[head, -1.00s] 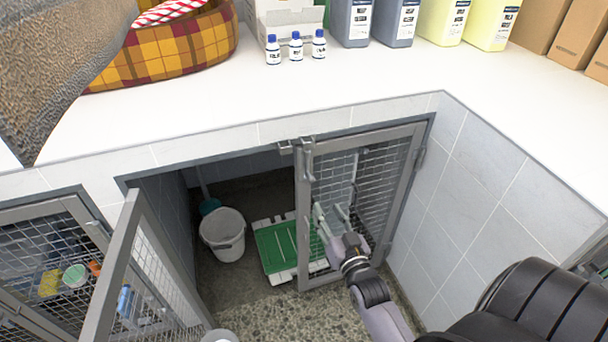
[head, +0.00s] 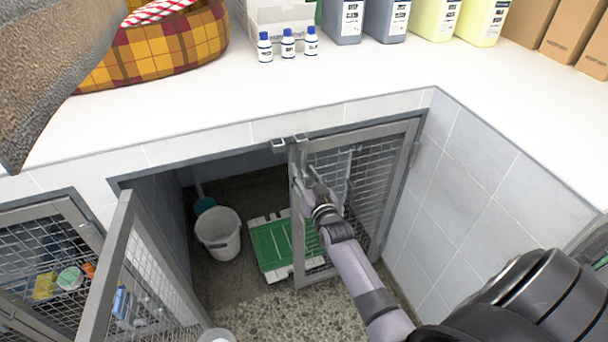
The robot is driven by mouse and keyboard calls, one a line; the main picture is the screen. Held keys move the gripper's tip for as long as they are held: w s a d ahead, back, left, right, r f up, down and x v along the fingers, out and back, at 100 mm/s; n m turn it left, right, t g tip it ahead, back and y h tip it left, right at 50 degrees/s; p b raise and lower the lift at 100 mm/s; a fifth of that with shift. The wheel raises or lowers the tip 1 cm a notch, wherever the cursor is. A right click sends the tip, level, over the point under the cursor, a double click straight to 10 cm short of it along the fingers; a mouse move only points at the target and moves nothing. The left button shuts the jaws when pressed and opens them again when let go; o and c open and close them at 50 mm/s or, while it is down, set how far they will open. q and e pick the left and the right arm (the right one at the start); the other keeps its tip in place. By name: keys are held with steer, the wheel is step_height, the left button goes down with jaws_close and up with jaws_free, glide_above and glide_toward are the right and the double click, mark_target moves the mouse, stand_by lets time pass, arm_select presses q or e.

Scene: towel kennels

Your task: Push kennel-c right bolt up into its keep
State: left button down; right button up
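The right mesh door (head: 365,190) of the middle kennel stands shut or nearly shut. Its bolt (head: 294,160) is a small grey metal piece at the top of the door's left upright. A grey bracket-like keep (head: 291,142) sits on the frame above it. My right gripper (head: 305,175) is raised in front of that upright, just below the bolt's top end. Its fingers look apart, one on each side of the lower bolt area. I cannot tell whether they touch it. The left gripper is not in view.
The left mesh door (head: 122,255) stands swung open. Inside the kennel are a white bucket (head: 218,234) and a green and white panel (head: 272,245). The white worktop (head: 330,100) above holds bottles and a plaid basket (head: 150,52). A tiled wall (head: 470,180) stands at right.

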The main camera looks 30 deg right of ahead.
steer(key=shift+c, duration=0.4)
jaws_close()
stand_by(0.4)
